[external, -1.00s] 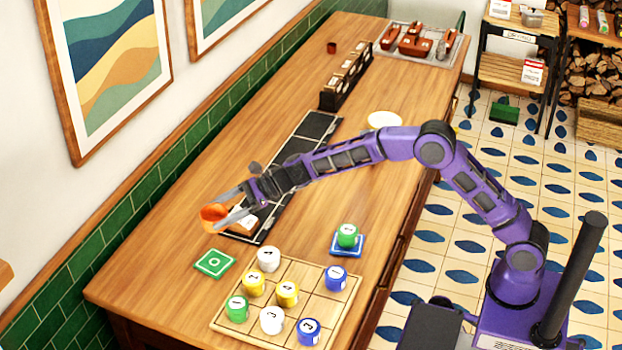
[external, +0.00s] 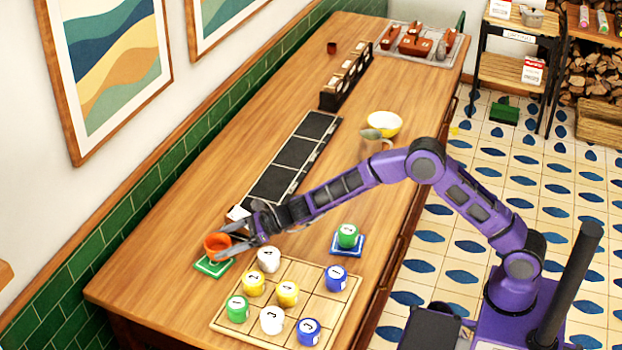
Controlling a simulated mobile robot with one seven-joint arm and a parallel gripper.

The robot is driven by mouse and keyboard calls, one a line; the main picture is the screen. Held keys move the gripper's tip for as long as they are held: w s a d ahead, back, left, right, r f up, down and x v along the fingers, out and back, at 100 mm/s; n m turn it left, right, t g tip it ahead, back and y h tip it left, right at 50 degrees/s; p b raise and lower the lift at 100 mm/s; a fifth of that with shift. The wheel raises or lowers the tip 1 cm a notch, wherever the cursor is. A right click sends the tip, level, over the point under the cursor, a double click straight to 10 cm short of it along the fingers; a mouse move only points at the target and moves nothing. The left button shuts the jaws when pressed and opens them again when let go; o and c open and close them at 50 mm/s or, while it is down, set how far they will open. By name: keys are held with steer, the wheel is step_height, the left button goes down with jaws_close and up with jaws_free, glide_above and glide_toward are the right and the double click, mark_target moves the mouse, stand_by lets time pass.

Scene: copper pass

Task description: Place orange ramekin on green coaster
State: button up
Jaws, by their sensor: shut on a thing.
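The orange ramekin (external: 216,243) is upright at the left of the counter, over the green coaster (external: 208,268). It appears to rest on the coaster or sit just above it; I cannot tell which. The coaster's near part shows below it and the rest is hidden. My gripper (external: 226,242) reaches in from the right with its fingers at the ramekin, shut on it.
A wooden grid board (external: 290,298) with several numbered jars stands just right of the coaster. A blue coaster (external: 347,245) holds a green jar. A dark panelled strip (external: 292,155) lies behind my gripper. A yellow-white bowl (external: 384,124) and a mug (external: 376,143) stand further back.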

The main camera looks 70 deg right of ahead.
steer(key=shift+f, duration=0.2)
steer(key=shift+f, duration=0.15)
steer(key=o, duration=1.3)
steer(key=shift+c, duration=0.2)
steer(key=shift+r, duration=0.2)
steer(key=v, duration=1.2)
steer(key=shift+r, duration=0.1)
